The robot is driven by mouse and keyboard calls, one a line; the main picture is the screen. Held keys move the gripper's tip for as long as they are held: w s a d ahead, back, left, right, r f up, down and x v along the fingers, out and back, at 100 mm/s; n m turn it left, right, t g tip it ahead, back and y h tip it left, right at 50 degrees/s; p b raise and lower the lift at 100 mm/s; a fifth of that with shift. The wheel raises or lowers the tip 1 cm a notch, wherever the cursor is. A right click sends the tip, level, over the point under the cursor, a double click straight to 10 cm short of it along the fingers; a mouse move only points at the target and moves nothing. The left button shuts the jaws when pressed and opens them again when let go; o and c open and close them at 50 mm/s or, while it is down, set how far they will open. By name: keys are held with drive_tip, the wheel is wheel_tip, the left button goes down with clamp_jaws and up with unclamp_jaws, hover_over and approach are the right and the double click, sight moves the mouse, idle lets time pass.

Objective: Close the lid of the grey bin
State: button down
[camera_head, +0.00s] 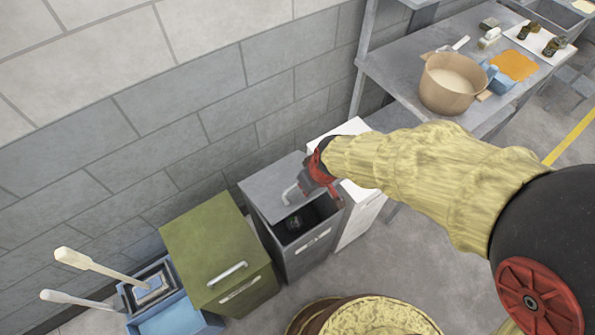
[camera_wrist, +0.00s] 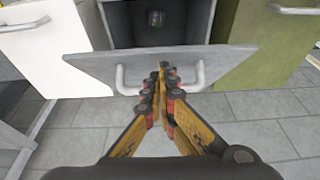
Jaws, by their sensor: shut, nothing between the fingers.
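The grey bin (camera_head: 311,253) stands between the green bin and a white one in the head view, its opening partly uncovered. Its grey lid (camera_head: 268,187) is open and has a pale bar handle (camera_head: 289,194). In the wrist view the lid (camera_wrist: 95,66) spans the middle, with the handle (camera_wrist: 123,82) on its face and the dark bin interior (camera_wrist: 183,22) beyond it. My gripper (camera_head: 322,184) is beside the lid. In the wrist view my gripper (camera_wrist: 163,70) is shut and empty, its tips overlapping the handle area. I cannot tell whether they touch it.
The green bin (camera_head: 208,245) is shut on the left. The white bin (camera_head: 358,215) stands close on the right, partly behind my arm. A blue bin (camera_head: 175,315) with pale-handled tools is at lower left. A barrel (camera_head: 370,318) stands in front. A worktable (camera_head: 390,72) is at upper right.

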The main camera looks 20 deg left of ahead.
drive_tip(key=s+d+f+b, duration=0.2)
drive_tip(key=f+b, duration=0.3)
drive_tip(key=f, duration=0.2)
drive_tip(key=s+d+f+b, duration=0.2)
drive_tip(key=d+f+b, duration=0.1)
drive_tip(key=f+b, duration=0.2)
drive_tip(key=shift+f+b, duration=0.35)
drive_tip(key=shift+f, duration=0.65)
